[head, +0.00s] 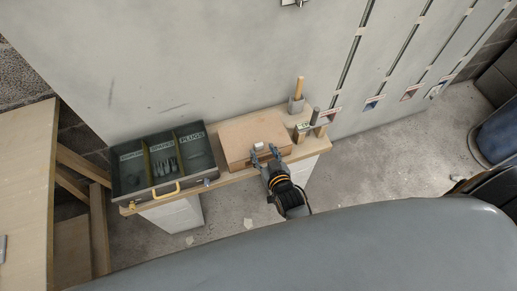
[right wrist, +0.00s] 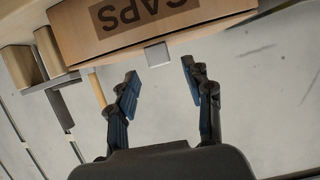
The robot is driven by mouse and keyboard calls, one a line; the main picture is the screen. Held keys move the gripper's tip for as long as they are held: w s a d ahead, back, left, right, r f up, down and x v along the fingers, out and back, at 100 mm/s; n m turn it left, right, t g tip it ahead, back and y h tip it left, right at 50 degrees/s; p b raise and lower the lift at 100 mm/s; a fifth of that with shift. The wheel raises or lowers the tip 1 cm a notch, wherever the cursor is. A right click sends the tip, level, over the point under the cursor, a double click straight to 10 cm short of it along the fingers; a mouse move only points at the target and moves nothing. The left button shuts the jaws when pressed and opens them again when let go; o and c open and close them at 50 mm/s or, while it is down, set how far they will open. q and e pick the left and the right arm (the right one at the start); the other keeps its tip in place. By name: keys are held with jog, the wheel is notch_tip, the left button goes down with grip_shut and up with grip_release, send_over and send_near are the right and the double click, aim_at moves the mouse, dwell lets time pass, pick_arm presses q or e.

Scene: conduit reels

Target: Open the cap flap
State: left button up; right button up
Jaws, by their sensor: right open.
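The caps box (head: 252,136) is a brown box on the narrow bench, and its top looks closed in the head view. In the right wrist view the box (right wrist: 115,45) fills the top, with its dark CAPS label (right wrist: 140,14) upside down. A small grey tab (right wrist: 157,54) sticks out from the box edge. My right gripper (head: 266,153) is at the box's front side. In the right wrist view its open fingers (right wrist: 160,76) stand on either side of the line to the tab, apparently just short of it, with nothing between them. My left gripper is out of view.
A wooden peg in a grey holder (head: 297,104) and other small posts stand to the right. The wall (head: 220,60) rises close behind the bench.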

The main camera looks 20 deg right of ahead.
aim_at(260, 146)
jog(key=b+x, duration=0.2)
jog(key=x, duration=0.2)
jog(key=shift+f, duration=0.25)
jog(key=shift+w+b, duration=0.4)
jog(key=shift+w, duration=0.05)
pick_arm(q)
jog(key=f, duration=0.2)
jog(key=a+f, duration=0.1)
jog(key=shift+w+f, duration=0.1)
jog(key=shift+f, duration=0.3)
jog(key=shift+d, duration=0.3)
pick_arm(e)
grip_shut()
